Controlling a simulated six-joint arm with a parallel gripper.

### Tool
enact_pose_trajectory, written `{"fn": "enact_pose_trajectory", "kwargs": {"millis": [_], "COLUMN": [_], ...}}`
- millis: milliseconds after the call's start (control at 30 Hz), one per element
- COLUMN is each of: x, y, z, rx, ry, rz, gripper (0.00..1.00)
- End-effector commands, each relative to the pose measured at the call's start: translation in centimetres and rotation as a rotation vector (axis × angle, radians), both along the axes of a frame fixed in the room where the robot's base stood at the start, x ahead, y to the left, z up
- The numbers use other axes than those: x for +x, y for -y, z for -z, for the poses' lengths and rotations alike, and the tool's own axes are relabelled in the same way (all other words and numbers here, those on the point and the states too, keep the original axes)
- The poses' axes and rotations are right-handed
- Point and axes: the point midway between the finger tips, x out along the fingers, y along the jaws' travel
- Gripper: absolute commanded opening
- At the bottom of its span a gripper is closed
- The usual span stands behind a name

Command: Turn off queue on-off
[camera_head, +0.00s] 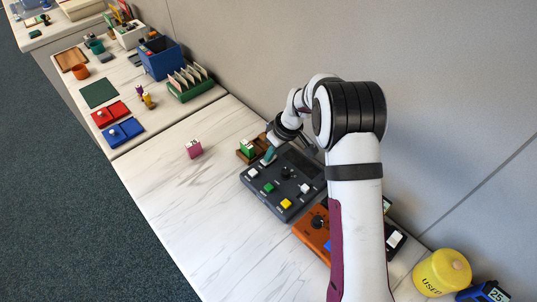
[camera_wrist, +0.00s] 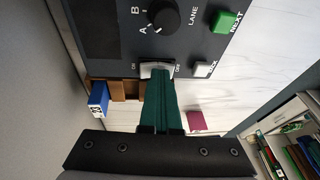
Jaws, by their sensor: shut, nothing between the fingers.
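The dark grey control panel (camera_head: 262,199) lies on the white marbled table and fills the top of the wrist view (camera_wrist: 105,58). A pale rocker switch (camera_wrist: 150,67) sits at the panel's edge, with small labels on both sides that I cannot read surely. My gripper (camera_wrist: 158,74) has its green fingers shut and empty, with the tips at the rocker and covering part of it. I cannot tell whether they touch it, nor which way the rocker is tilted. In the head view my gripper (camera_head: 268,156) is at the panel's far left corner.
The panel also bears a black A/B knob (camera_wrist: 163,17), a green NEXT button (camera_wrist: 224,22), a white button (camera_wrist: 203,69) and a yellow button (camera_head: 286,203). A brown wooden tray (camera_head: 241,155) stands close behind. An orange device (camera_head: 309,231) is in front. A pink block (camera_head: 194,149) lies left.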

Motion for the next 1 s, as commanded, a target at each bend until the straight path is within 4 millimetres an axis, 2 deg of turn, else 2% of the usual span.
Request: {"fn": "enact_pose_trajectory", "kwargs": {"millis": [367, 467, 633, 800, 1000], "x": [0.3, 0.6, 1.5, 0.9, 0.4], "y": [0.4, 0.6, 1.5, 2.7, 3.8], "z": [-0.1, -0.8, -4.2, -8.3, -11.9], "rx": [-0.001, -0.001, -0.001, 0.0, 0.0], "ry": [0.001, 0.002, 0.006, 0.004, 0.003], "rz": [0.0, 0.001, 0.001, 0.002, 0.002], "gripper": [0.0, 0.0, 0.0, 0.0, 0.0]}}
